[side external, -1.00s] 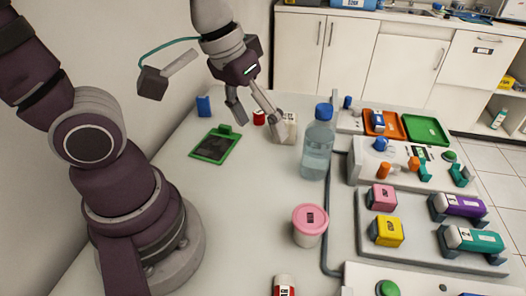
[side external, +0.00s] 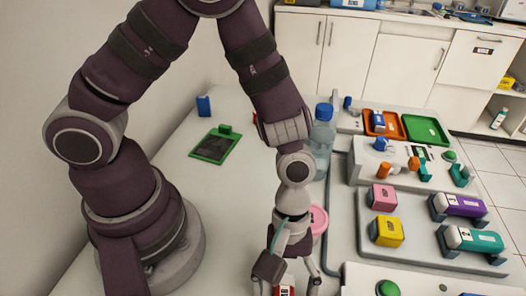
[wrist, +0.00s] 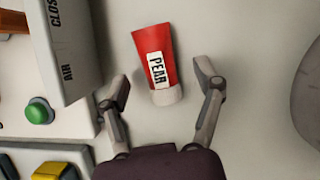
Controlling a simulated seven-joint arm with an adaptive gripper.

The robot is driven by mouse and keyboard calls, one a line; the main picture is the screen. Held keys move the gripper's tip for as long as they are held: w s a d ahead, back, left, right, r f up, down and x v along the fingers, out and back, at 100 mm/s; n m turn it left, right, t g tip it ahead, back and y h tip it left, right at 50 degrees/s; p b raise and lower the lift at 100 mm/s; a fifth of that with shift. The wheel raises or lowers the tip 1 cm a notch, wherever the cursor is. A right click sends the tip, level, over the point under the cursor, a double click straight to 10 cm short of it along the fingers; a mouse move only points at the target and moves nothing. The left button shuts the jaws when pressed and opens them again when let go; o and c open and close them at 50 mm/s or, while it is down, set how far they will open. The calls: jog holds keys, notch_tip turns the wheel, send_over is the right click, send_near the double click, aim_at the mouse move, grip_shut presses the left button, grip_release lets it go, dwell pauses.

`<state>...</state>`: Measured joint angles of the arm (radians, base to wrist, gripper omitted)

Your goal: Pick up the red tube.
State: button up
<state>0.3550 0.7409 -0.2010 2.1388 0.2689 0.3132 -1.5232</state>
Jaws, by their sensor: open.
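The red tube (wrist: 154,52) lies on the pale table, with a white label reading "PEAR" and a white cap end towards my gripper. My gripper (wrist: 160,84) is open in the wrist view, one finger on each side of the tube's capped end, with gaps between fingers and tube. In the side view my gripper (side external: 287,284) points down at the bottom edge of the picture. A small part of the tube (side external: 285,291) shows between the fingers there, mostly hidden or cut off.
A grey panel marked "AIR" (wrist: 72,45) stands close left of the tube, with a green button (wrist: 38,111) beside it. A pink-lidded jar (side external: 319,219) and a blue-capped bottle (side external: 323,113) are partly behind my arm.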

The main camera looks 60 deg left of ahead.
jog(key=shift+s+d+f, duration=0.1)
jog(key=shift+d+f, duration=0.05)
jog(key=shift+f, duration=0.35)
jog(key=shift+c, duration=0.4)
